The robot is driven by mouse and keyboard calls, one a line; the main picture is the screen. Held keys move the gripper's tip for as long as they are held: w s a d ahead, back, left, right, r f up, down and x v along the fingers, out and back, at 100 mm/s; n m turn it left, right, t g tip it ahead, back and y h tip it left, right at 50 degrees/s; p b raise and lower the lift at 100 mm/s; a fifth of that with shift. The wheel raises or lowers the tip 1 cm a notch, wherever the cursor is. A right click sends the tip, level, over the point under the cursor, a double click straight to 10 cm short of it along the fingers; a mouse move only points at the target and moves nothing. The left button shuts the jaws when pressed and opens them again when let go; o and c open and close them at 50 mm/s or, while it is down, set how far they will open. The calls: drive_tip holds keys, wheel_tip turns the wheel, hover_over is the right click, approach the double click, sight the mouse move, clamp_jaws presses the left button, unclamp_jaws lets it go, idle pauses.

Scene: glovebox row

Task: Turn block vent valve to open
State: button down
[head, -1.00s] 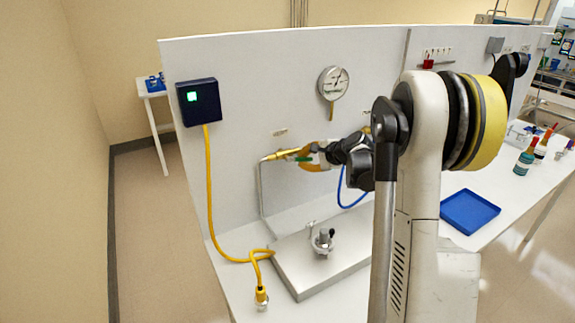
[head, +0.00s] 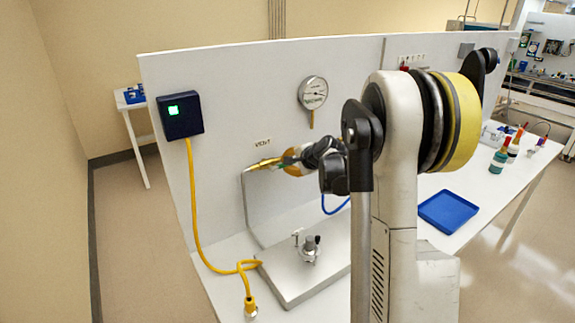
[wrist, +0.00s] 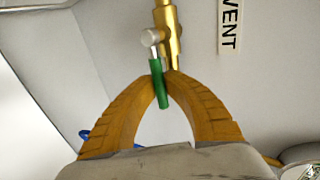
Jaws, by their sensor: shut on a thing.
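The vent valve is a brass body (wrist: 168,35) with a silver stem cap and a green lever handle (wrist: 161,85). In the wrist view the lever points down toward my gripper, nearly in line with the brass body but slightly tilted. My gripper (wrist: 164,75) has its yellow ribbed fingers closed on the lever, whose tip shows between them. In the head view the brass line (head: 262,163) runs to my gripper (head: 287,164) in front of the white panel (head: 240,90); my wrist hides part of the valve there. A VENT label (wrist: 230,24) is beside the valve.
A round gauge (head: 312,93) is above the valve. A dark box with a green light (head: 181,115) and yellow cable is at left. A metal plate with a small fitting (head: 309,250) lies below. A blue tray (head: 447,211) and bottles (head: 500,158) stand at right.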

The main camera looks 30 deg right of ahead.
drive_tip(key=c, duration=1.4)
unclamp_jaws()
drive_tip(key=shift+c, duration=0.2)
drive_tip(key=shift+s+r, duration=0.1)
drive_tip(key=v, duration=1.1)
drive_tip(key=shift+s+r, duration=0.25)
drive_tip(key=shift+s, duration=0.1)
